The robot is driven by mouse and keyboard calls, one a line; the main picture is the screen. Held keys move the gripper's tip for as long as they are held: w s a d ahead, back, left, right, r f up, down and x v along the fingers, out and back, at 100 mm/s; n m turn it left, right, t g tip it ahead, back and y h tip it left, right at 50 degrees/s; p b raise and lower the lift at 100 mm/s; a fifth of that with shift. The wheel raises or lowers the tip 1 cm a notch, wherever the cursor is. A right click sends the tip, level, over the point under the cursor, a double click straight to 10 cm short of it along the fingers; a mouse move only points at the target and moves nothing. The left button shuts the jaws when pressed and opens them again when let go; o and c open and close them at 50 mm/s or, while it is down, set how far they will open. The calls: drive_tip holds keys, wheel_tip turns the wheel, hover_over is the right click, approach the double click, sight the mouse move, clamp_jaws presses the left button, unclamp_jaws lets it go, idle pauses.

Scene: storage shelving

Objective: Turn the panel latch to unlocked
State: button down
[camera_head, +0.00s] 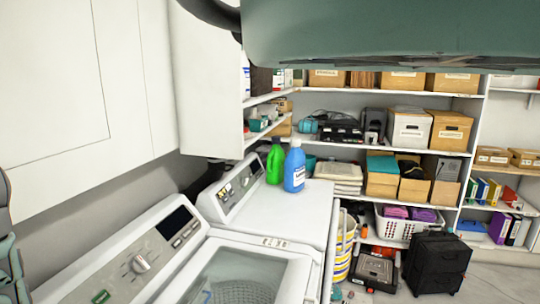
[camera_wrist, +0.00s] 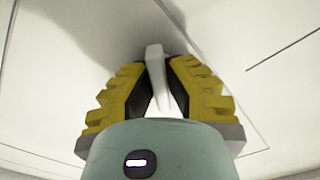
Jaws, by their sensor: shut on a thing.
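In the wrist view, a small white latch (camera_wrist: 155,72) stands out from a pale panel (camera_wrist: 70,40). It is a narrow tapered handle, roughly upright in the picture and tilted slightly. My gripper (camera_wrist: 154,62), with yellow stepped fingers and dark pads, is shut on the latch, one finger on each side of it. The fingers hide part of the latch's base, and no lock marking is visible. In the head view, the latch and my fingers are not visible.
In the head view, white cabinet fronts (camera_head: 130,75) fill the upper left. Below them stand a washing machine (camera_head: 150,262) and a second appliance (camera_head: 280,212) with a green bottle (camera_head: 275,164) and a blue bottle (camera_head: 294,170). Loaded shelves (camera_head: 340,145) stand behind; bins crowd the floor.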

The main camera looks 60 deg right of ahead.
drive_tip(key=n+b, duration=0.2)
drive_tip(key=b, duration=0.2)
drive_tip(key=f+n+b, duration=0.1)
drive_tip(key=n+b, duration=0.1)
drive_tip(key=b, duration=0.2)
drive_tip(key=n+b, duration=0.1)
drive_tip(key=b, duration=0.1)
drive_tip(key=n+b, duration=0.1)
drive_tip(key=b, duration=0.1)
drive_tip(key=shift+r+n+b, duration=0.3)
drive_tip(key=shift+n, duration=0.1)
drive_tip(key=shift+r, duration=0.1)
drive_tip(key=c, duration=1)
unclamp_jaws()
drive_tip(key=shift+r, duration=0.1)
drive_tip(key=v, duration=1.2)
